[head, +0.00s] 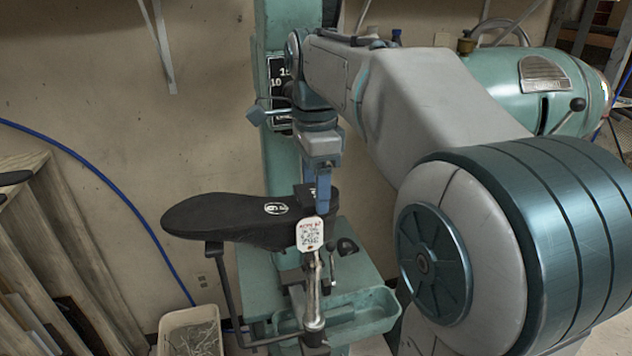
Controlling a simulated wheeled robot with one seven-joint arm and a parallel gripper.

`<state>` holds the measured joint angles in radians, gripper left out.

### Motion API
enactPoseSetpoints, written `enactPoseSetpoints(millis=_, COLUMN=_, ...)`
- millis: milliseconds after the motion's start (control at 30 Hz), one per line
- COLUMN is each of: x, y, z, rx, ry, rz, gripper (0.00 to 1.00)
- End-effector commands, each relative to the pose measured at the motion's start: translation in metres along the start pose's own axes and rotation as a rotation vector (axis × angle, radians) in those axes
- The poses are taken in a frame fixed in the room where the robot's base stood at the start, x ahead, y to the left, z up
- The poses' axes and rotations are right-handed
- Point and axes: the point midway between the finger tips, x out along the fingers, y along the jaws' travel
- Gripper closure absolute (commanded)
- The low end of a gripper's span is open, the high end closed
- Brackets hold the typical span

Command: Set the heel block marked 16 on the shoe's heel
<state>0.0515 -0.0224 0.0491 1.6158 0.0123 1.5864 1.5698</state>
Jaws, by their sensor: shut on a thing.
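A black shoe (225,218) lies sole up on a metal stand, its toe to the left and its heel to the right. A round white mark (275,208) shows on its sole; I cannot read it surely. My gripper (323,192) points down over the heel end, with blue fingers shut on a small dark heel block (304,194). The block is at the heel's top surface; I cannot tell whether it touches. The block's number is not legible, and the fingers partly hide it.
A white tag (310,234) hangs at the heel's near side. The stand's post (314,290) rises beside a green machine tray (350,312). A green column (278,150) stands behind. A pale bin (190,335) is at lower left, with wooden racks (65,255) further left.

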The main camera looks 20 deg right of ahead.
Motion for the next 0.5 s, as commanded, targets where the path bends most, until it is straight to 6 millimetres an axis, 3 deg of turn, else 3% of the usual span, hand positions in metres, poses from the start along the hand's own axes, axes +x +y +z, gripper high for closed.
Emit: enactPoseSetpoints(millis=500, x=-0.0041, y=0.0001, z=0.0, rx=0.0, ry=0.0, rz=-0.001, gripper=0.59)
